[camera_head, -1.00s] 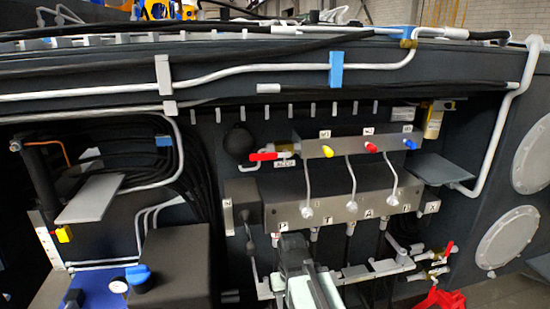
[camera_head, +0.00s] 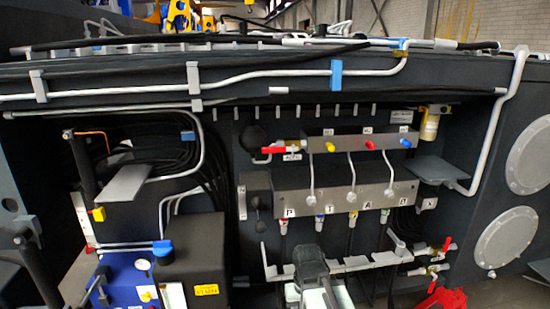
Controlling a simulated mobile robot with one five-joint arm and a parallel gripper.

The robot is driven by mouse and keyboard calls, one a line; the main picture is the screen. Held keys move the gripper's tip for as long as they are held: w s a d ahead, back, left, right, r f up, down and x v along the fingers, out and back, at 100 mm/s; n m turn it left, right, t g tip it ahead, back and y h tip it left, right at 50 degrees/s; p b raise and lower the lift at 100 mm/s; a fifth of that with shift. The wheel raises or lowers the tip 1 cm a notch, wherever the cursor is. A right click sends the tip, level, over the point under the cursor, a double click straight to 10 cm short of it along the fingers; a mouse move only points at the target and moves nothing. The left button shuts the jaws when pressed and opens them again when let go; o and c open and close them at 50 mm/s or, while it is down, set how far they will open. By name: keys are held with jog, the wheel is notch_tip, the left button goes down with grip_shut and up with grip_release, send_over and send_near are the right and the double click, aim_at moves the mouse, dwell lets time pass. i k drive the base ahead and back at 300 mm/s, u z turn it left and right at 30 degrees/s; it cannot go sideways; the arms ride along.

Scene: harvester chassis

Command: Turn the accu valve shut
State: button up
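The accu valve has a red lever (camera_head: 274,150) that lies about level.
The upper block (camera_head: 350,143) carries yellow, red and blue knobs. A lower grey block (camera_head: 335,190) with pipes stands below it. A bracket rail (camera_head: 360,262) runs beneath. More red-handled valves (camera_head: 445,245) are at lower right. A dark box (camera_head: 195,250) stands left.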

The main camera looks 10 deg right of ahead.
aim_at(276, 150)
jog(key=u, duration=2.3)
jog(key=k, duration=0.75)
jog(key=z, duration=0.45)
jog(key=i, duration=1)
